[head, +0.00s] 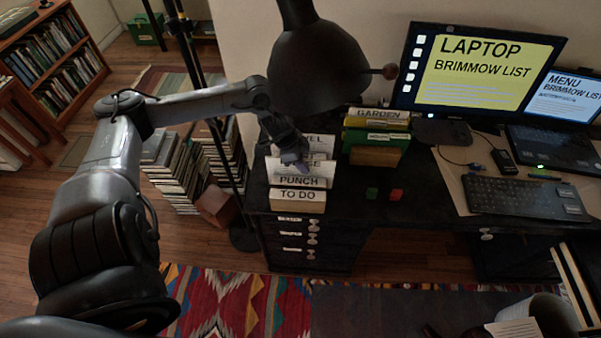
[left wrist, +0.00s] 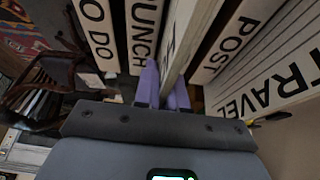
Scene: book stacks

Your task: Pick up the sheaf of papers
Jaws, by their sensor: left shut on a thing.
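My left gripper (head: 296,160) reaches down into the row of labelled white files on the left end of the dark desk. In the left wrist view, its two purple fingers (left wrist: 163,86) stand on either side of a thin pale upright slab, which looks like the sheaf of papers (left wrist: 189,38). The gripper is shut on it. The slab stands between the PUNCH file (left wrist: 146,28) and the POST file (left wrist: 230,45), its label mostly hidden. In the head view, my gripper covers part of the row, and the sheaf is hard to tell apart there. My right gripper is not in view.
The TO DO file (head: 297,200) stands at the front of the row, TRAVEL (left wrist: 270,80) at the back. GARDEN books (head: 377,118) stand to the right. Small green and red blocks (head: 396,195) lie on the desk.

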